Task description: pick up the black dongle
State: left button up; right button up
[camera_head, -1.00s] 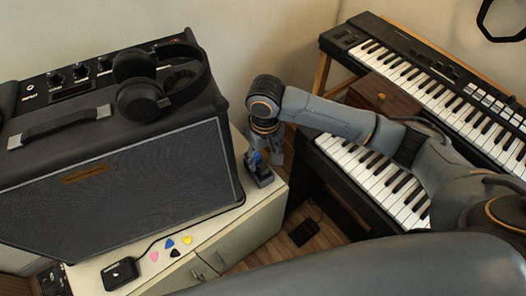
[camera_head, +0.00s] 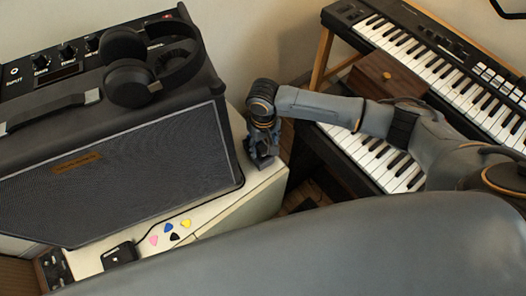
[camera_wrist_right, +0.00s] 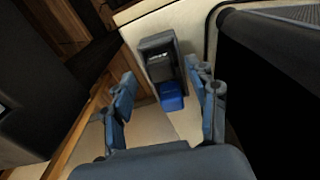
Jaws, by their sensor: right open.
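A small dark block with white lettering, which looks like the black dongle (camera_wrist_right: 160,60), lies on the pale cabinet top in the right wrist view. A bright blue part (camera_wrist_right: 172,96) adjoins its near end; I cannot tell whether they are one piece. My right gripper (camera_wrist_right: 161,88) is open, its blue-grey fingers on either side of the blue part and the dongle's near end, with gaps. In the head view my right gripper (camera_head: 262,150) points down at the cabinet's right end and hides the dongle there. My left gripper is out of view.
A large amplifier (camera_head: 115,165) with headphones (camera_head: 135,75) on it stands just left of the gripper. A black box with a cable (camera_head: 119,255) and several coloured picks (camera_head: 172,236) lie on the cabinet (camera_head: 215,208). Keyboards (camera_head: 440,65) stand at right.

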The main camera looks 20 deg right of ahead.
aim_at(263, 149)
notch_tip(263, 149, down, 3)
jog(key=shift+r, duration=0.2)
jog(key=shift+f, duration=0.3)
jog(key=shift+c, duration=0.4)
jog(key=c, duration=1.1)
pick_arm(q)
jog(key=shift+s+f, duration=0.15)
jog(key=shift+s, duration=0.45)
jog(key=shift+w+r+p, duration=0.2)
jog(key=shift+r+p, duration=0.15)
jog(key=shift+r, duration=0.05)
pick_arm(e)
notch_tip(263, 149, up, 10)
jog(key=shift+r, duration=0.1)
